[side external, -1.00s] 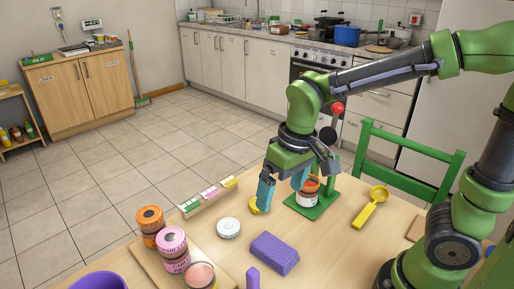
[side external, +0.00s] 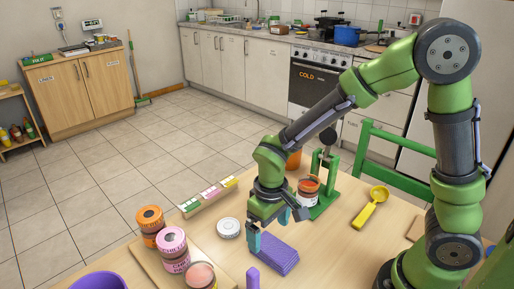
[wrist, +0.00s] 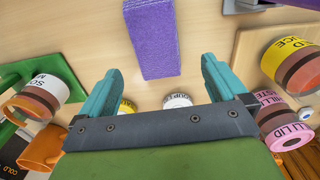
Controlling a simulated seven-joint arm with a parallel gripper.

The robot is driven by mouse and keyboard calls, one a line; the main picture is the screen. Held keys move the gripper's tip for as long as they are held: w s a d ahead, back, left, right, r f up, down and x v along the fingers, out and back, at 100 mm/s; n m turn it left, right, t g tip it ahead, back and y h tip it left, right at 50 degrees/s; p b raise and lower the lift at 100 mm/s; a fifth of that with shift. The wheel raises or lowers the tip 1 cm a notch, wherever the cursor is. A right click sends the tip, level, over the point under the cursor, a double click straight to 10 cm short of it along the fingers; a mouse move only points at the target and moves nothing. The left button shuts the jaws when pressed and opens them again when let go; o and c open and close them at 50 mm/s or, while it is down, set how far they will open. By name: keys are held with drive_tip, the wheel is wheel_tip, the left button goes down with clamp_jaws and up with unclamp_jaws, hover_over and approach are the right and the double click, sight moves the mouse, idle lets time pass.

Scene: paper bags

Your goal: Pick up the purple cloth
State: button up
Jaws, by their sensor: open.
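The purple cloth (side external: 276,256) lies folded flat on the wooden table in the side view, near the table's front middle. It also shows at the top centre of the wrist view (wrist: 154,38). My gripper (side external: 254,244) is right above the cloth's left edge in the side view, pointing down. In the wrist view, the two teal fingers (wrist: 160,75) are spread wide with nothing between them. The cloth lies ahead of the fingers, roughly in line with the gap. Whether a fingertip touches it I cannot tell.
Labelled jars (side external: 172,246) stand on a board at the left. A white lid (side external: 229,228) lies left of my gripper. A green stand with a jar (side external: 309,191) is behind it, and a yellow scoop (side external: 371,207) is at the right. A purple bowl (side external: 98,281) is front left.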

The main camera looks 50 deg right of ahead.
sight(269, 244)
wheel_tip(269, 244, down, 5)
drive_tip(key=shift+w+d+f, duration=0.1)
drive_tip(key=shift+d+f, duration=0.05)
drive_tip(key=c, duration=1.1)
